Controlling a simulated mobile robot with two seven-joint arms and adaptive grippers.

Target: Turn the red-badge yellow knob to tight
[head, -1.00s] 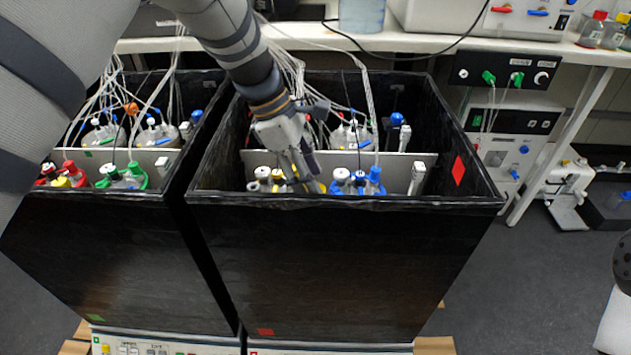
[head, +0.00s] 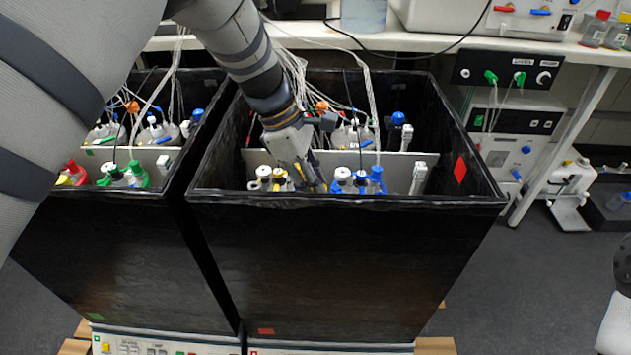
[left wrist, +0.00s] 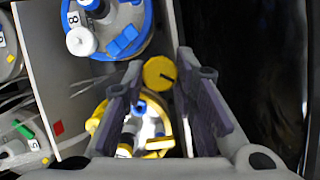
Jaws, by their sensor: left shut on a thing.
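My left gripper (head: 312,180) reaches down into the right black bin (head: 330,265), which bears a red square badge (head: 266,331) on its front. In the left wrist view, the left gripper (left wrist: 158,78) is shut on a round yellow knob (left wrist: 160,72) with a dark mark on its face. The knob sits between the two fingers, beside a yellow-ringed vessel (left wrist: 165,143). In the head view, the fingers mostly hide the knob.
A blue-capped vessel (head: 358,182) stands close to the right of the left gripper. The bin's front rim (head: 420,201) is just in front, and a grey divider (head: 400,165) is behind. Tubes (head: 372,110) hang over the bin. A second black bin (head: 120,240) stands at left.

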